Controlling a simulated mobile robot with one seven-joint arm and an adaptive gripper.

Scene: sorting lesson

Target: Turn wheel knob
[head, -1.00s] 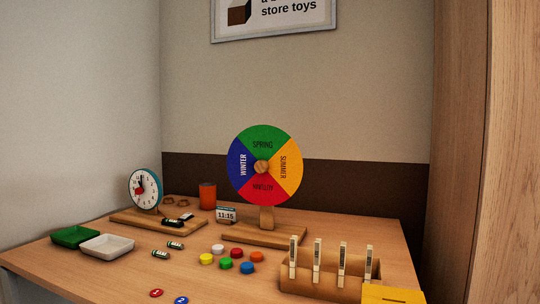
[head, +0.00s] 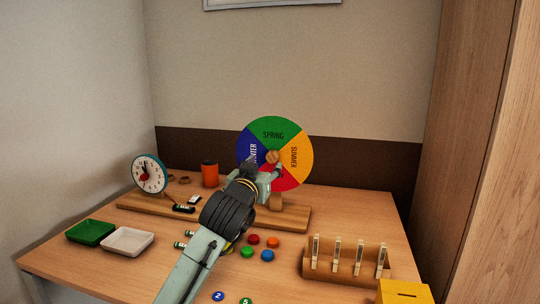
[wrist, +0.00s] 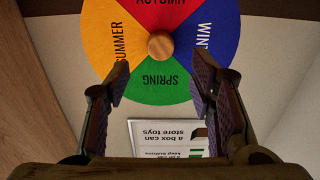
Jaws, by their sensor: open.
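The season wheel (head: 274,130) stands upright at the back of the table, with green spring at the top, yellow summer right, red autumn below and blue winter left. Its round wooden knob (head: 272,157) is at the centre. My gripper (head: 265,165) is in front of the wheel and hides part of its lower left. In the wrist view the knob (wrist: 160,45) shows beyond the gap between my open fingers (wrist: 160,85), near the middle line and apart from them. The wrist view is upside down relative to the wheel.
A clock (head: 149,174) and an orange cup (head: 210,175) stand left of the wheel. A green tray (head: 90,232) and a white tray (head: 127,241) lie front left. Coloured discs (head: 267,256) lie mid-table. A wooden peg rack (head: 345,268) and yellow box (head: 404,292) are at right.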

